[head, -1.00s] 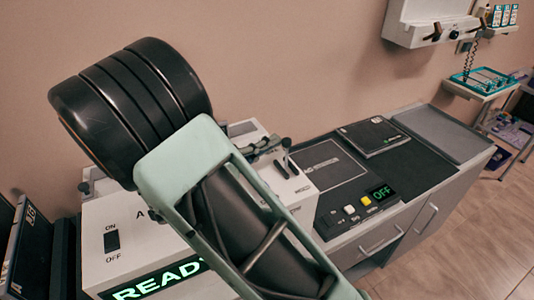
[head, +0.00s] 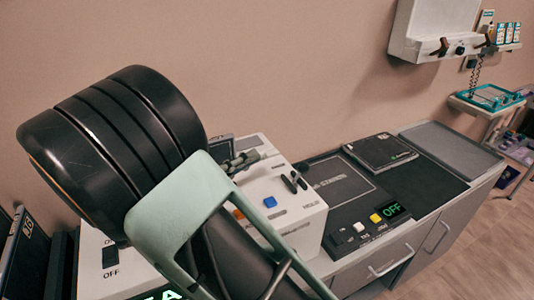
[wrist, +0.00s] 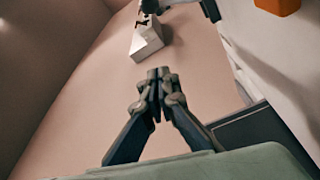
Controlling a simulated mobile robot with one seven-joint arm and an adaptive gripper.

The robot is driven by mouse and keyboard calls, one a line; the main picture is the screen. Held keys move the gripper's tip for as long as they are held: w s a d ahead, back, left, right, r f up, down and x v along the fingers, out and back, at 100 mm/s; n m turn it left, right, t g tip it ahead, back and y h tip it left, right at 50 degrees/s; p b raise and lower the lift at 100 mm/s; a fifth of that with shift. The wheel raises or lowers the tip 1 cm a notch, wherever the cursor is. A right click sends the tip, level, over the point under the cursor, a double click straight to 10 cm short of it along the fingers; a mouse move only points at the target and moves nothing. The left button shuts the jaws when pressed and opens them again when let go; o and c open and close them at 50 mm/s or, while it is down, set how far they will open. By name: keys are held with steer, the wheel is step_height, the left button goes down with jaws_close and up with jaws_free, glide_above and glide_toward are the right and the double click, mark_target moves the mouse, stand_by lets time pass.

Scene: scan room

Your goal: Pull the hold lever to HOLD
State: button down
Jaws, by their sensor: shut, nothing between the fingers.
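The hold lever (head: 293,182) is a short black handle on top of the white console (head: 312,222), near its right end, with HOLD printed beside it. A dark forked piece at the top of the wrist view (wrist: 209,9) looks like the same lever. My gripper (head: 257,156) is at the console's far side, left of the lever and apart from it. In the wrist view its two fingertips (wrist: 158,74) meet, with nothing between them. My arm covers the console's middle.
A blue button (head: 270,202) and an orange button (head: 238,214) sit on the console left of the lever. The wall is behind.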

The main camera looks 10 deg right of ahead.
steer(key=shift+v, duration=2.15)
steer(key=shift+f, duration=0.2)
